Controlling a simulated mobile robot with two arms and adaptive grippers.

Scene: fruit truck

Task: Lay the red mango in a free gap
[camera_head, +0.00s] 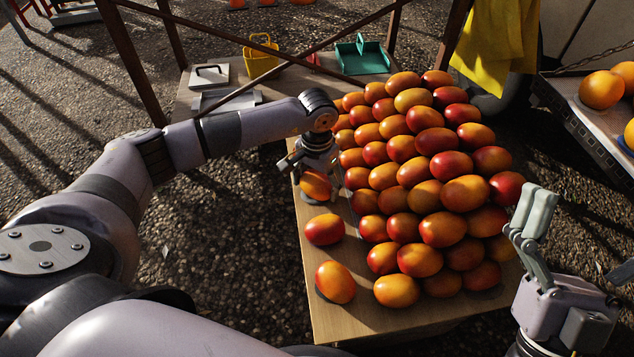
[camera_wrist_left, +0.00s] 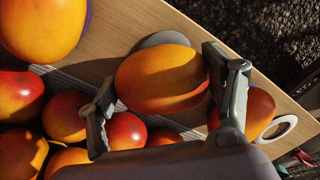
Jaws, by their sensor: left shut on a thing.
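My left gripper (camera_head: 316,160) is shut on an orange-red mango (camera_head: 316,185) near the table's left edge. In the left wrist view the held mango (camera_wrist_left: 160,78) sits between the two fingers (camera_wrist_left: 163,102), with a grey disc (camera_wrist_left: 165,39) partly showing behind it. I cannot tell whether it touches the disc. The large pile of red-orange mangoes (camera_head: 420,175) lies to the right. Any gap behind the gripper is hidden. My right gripper (camera_head: 532,215) is at the right, apart from the pile; its finger opening is unclear.
Two loose mangoes lie on the wooden table (camera_head: 316,255) in front of the gripper: a redder one (camera_head: 324,229) and an orange one (camera_head: 335,282). Wooden posts and crossed bars stand behind. A yellow basket (camera_head: 261,58) and green tray (camera_head: 362,57) are at the back. Oranges (camera_head: 601,90) lie far right.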

